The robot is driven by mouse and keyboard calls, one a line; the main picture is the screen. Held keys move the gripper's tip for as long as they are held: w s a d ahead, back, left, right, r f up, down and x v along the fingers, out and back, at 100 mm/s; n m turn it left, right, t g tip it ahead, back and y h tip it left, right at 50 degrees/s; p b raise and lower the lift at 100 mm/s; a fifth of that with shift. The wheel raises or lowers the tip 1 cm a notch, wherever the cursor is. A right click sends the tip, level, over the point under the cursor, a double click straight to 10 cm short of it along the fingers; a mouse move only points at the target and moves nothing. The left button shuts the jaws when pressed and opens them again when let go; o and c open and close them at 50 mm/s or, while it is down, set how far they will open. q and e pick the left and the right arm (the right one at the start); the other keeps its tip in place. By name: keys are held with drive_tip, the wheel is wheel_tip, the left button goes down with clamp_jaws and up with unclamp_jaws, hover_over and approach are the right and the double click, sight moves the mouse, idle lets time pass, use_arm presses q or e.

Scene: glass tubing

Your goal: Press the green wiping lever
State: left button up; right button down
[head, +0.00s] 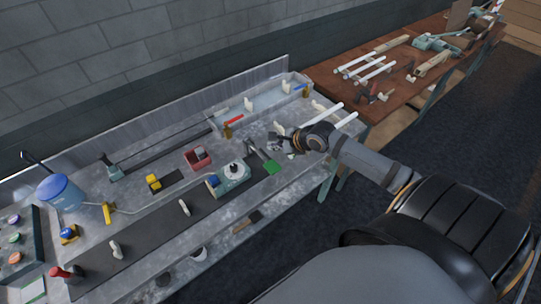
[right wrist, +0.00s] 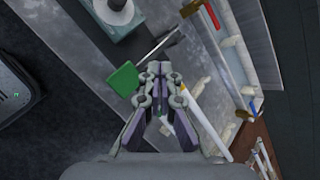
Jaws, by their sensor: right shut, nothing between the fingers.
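The green wiping lever (head: 272,166) has a flat green paddle on a grey arm and sits near the front right of the grey bench. In the right wrist view the green paddle (right wrist: 123,79) lies just left of my fingertips, with its metal rod running up to the right. My right gripper (head: 283,143) is shut and empty, close beside the lever at its right. The right wrist view shows its fingertips together (right wrist: 158,70). I cannot tell whether they touch the lever. My left gripper is not in view.
A pale teal device (head: 230,180) with a white round top stands left of the lever. A red box (head: 198,160) is behind it. A clear tray (head: 262,107) lies at the back. White tubes (head: 328,113) lie near the right end. A blue bucket (head: 62,192) stands far left.

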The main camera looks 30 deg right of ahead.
drive_tip(key=shift+f, duration=0.1)
drive_tip(key=b, duration=0.7)
hover_over(267, 163)
drive_tip(key=s+d, duration=0.1)
drive_tip(key=s, duration=0.2)
wheel_tip(267, 163, down, 8)
drive_tip(key=shift+r, duration=0.1)
drive_tip(key=shift+s+f, duration=0.1)
drive_tip(key=shift+f, duration=0.3)
drive_tip(key=shift+f, duration=0.2)
idle(0.3)
drive_tip(key=shift+f+p, duration=0.15)
drive_tip(key=shift+p, duration=0.15)
drive_tip(key=shift+f, duration=0.1)
